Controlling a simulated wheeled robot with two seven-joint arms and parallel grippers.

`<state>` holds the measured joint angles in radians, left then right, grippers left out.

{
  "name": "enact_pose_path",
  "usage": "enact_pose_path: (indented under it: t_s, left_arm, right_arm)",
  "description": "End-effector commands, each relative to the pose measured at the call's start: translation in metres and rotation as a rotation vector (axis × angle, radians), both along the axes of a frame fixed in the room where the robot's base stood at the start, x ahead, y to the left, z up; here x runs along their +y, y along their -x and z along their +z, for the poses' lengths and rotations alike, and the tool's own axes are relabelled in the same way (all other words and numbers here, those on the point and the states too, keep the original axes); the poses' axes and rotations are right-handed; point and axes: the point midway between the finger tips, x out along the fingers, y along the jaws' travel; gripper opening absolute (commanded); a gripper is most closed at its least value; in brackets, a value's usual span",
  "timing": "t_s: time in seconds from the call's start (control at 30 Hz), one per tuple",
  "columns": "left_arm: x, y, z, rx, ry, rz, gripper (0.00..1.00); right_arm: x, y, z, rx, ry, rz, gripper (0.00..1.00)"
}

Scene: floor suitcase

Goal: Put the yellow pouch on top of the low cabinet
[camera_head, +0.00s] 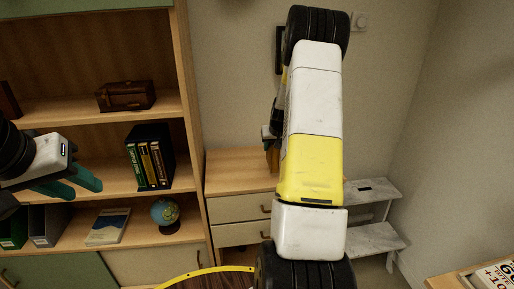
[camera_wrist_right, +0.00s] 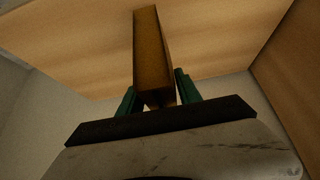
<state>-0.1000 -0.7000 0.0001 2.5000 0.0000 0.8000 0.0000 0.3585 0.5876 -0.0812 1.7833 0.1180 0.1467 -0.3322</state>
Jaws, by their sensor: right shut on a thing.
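The low cabinet (camera_head: 235,165) has a pale wood top and light drawers, and stands right of the bookshelf. My right arm crosses in front of it and hides its right part. My right gripper (camera_wrist_right: 155,95) has green fingers shut on the yellow pouch (camera_wrist_right: 153,45), which looks dark mustard and narrow in the right wrist view. A wood surface fills the area behind the pouch there; I cannot tell whether they touch. In the head view the pouch is mostly hidden behind my arm. My left gripper (camera_head: 85,188) is open and empty before the bookshelf.
The bookshelf (camera_head: 187,90) holds a brown case (camera_head: 126,95), books (camera_head: 150,163) and a globe (camera_head: 166,212). A white step stool (camera_head: 372,190) stands right of the cabinet. A wooden surface with a printed item (camera_head: 495,275) is at the lower right. The visible left cabinet top is clear.

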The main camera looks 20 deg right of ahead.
Motion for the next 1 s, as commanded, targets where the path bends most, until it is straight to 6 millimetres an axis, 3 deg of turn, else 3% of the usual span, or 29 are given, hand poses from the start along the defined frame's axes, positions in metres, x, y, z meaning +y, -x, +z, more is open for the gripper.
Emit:
enact_pose_path:
  t_s: [0.17, 0.4, 0.77, 0.8, 0.9, 1.0]
  left_arm:
    - [0.0, 0.0, 0.0, 0.0, 0.0, 0.0, 0.36]
    - [0.0, 0.0, 0.0, 0.0, 0.0, 0.0, 0.36]
    - [0.0, 0.0, 0.0, 0.0, 0.0, 0.0, 0.36]
    - [0.0, 0.0, 0.0, 0.0, 0.0, 0.0, 0.36]
    - [0.0, 0.0, 0.0, 0.0, 0.0, 0.0, 0.36]
    - [0.0, 0.0, 0.0, 0.0, 0.0, 0.0, 0.36]
  right_arm:
    - [-0.012, -0.002, -0.001, -0.001, -0.001, -0.002, 0.0]
    - [-0.012, -0.002, -0.035, 0.002, -0.002, 0.001, 0.0]
    - [-0.012, -0.003, -0.039, 0.0, -0.001, 0.001, 0.0]
    - [-0.011, -0.003, -0.039, 0.0, 0.0, 0.001, 0.47]
    - [-0.011, -0.002, -0.039, 0.0, -0.001, 0.001, 0.63]
    - [-0.011, -0.002, -0.039, 0.0, -0.001, 0.001, 0.63]
